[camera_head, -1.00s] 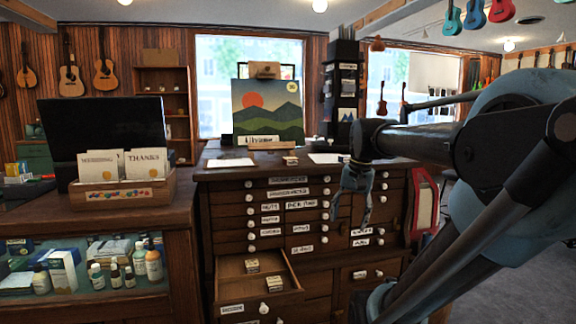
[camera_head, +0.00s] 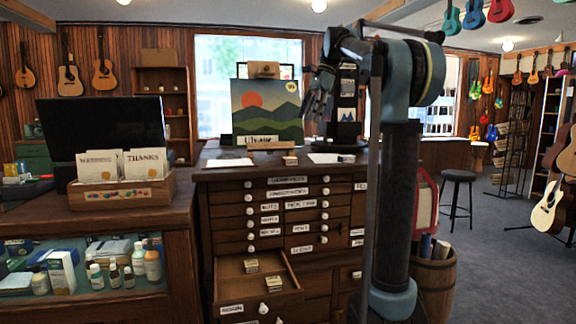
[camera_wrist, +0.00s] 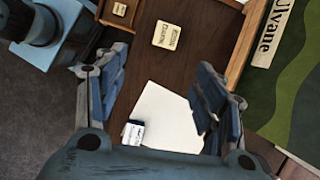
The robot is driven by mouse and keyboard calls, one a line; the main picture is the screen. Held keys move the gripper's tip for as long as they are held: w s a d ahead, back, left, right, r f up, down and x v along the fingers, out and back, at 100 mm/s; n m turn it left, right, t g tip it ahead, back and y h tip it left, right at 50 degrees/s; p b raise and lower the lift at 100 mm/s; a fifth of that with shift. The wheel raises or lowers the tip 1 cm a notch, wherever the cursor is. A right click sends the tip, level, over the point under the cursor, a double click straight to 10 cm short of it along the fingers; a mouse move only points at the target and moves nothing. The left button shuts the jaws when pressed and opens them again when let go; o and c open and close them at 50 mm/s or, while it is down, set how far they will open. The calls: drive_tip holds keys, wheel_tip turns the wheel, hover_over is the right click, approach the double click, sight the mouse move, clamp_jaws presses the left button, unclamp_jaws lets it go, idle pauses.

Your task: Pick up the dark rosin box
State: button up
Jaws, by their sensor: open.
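A small box with a cream label (camera_head: 290,160) sits on top of the dark wooden drawer cabinet (camera_head: 225,173). It also shows near the top of the wrist view (camera_wrist: 167,34), its lettering too small to read surely. Two more small labelled boxes, one farther back (camera_head: 251,266) and one nearer (camera_head: 251,283), lie in the open drawer (camera_head: 285,300); one shows in the wrist view (camera_wrist: 119,9). I cannot tell which is dark rosin. My gripper (camera_head: 318,98) is raised above the cabinet top, pointing down. Its fingers (camera_wrist: 162,62) are apart and empty.
A small dark-and-white object (camera_wrist: 133,132) lies by a white sheet (camera_wrist: 165,118) on the cabinet. A landscape picture (camera_head: 268,112) stands at the back. A counter with a card box (camera_head: 122,193) stands left. Open floor and a stool (camera_head: 458,178) are right.

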drive_tip(key=w+r, duration=0.1)
hover_over(290, 158)
drive_tip(key=w+d, duration=0.2)
drive_tip(key=shift+m, duration=0.4)
wheel_tip(290, 158, down, 11)
drive_tip(key=shift+s+r, duration=0.1)
drive_tip(key=shift+s, duration=0.05)
drive_tip(key=shift+x, duration=2.65)
drive_tip(key=shift+s+d, duration=0.1)
drive_tip(key=shift+d, duration=0.05)
drive_tip(key=c, duration=1)
